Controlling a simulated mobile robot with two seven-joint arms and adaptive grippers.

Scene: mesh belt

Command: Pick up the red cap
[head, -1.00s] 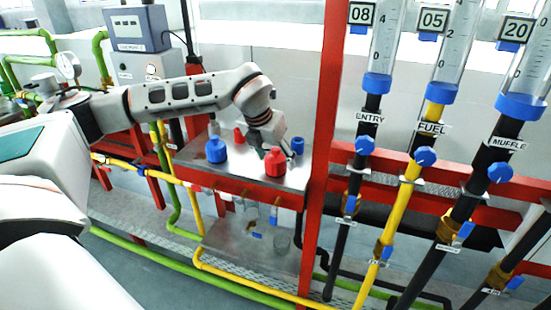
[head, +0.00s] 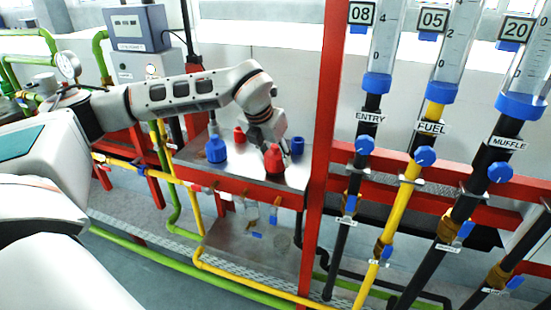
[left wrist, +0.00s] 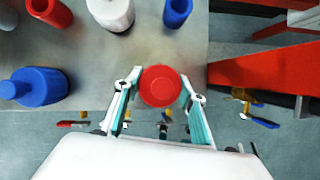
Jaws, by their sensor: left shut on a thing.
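The red cap (head: 274,162) is at the front right of the metal shelf (head: 240,172) in the head view. In the left wrist view the red cap (left wrist: 160,86) is a round red top between the two fingers. My left gripper (head: 273,146) comes down on it from above and is shut on it. The fingers of my left gripper (left wrist: 160,77) lie on either side of it in the left wrist view. Whether its underside touches the shelf is unclear. My right gripper is not in view.
A blue bottle-like piece (head: 216,150) and a smaller red piece (head: 239,135) stand to the left on the shelf. A blue piece (head: 297,146) stands close by at the right. A white piece (left wrist: 110,12) shows in the left wrist view. A red post (head: 325,120) rises at the shelf's right.

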